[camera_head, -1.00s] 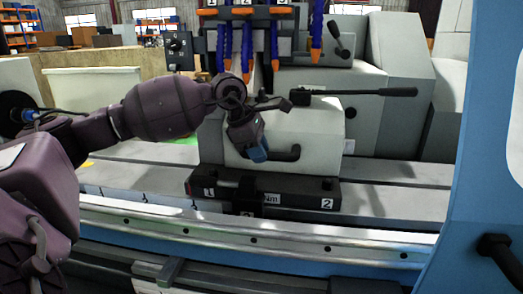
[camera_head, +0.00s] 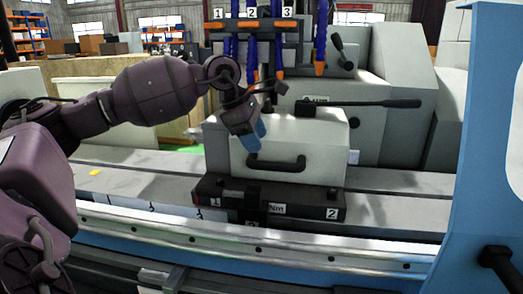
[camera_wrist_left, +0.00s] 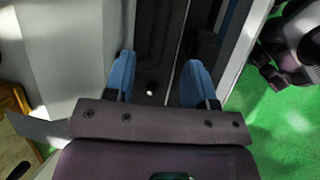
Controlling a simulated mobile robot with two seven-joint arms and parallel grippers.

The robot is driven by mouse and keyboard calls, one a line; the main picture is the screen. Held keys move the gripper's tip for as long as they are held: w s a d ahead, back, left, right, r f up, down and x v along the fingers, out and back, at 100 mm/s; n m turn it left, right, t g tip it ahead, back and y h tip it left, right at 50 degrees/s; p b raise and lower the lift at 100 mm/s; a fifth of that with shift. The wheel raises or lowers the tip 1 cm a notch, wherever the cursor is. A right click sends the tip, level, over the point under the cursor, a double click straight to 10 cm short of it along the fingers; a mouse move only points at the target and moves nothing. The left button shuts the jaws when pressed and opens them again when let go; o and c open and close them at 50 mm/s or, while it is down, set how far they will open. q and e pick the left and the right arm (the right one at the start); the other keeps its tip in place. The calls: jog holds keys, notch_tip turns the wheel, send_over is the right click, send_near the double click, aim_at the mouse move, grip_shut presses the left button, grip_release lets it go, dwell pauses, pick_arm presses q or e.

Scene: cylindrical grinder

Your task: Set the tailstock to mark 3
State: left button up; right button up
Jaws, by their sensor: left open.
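The tailstock is a pale grey block (camera_head: 325,150) with a dark bar handle (camera_head: 277,163) on its front. It sits on a black base (camera_head: 305,199) with labels 1 and 2; a small label below its front is too unclear to read. A black lever (camera_head: 370,103) points right above the block. My left gripper (camera_head: 249,136), with blue fingertips, is by the block's upper front, above and left of the handle, and holds nothing. In the left wrist view the two blue fingers (camera_wrist_left: 158,80) are spread apart. My right gripper is not in view.
Blue hoses with orange nozzles (camera_head: 320,68) hang behind the tailstock, under labels 1, 2 and 3. A silver rail (camera_head: 250,241) runs along the front of the bed. A blue machine frame (camera_head: 480,200) stands at the right.

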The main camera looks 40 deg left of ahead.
pick_arm(q)
jog(key=v, duration=0.3)
jog(key=shift+r, duration=0.15)
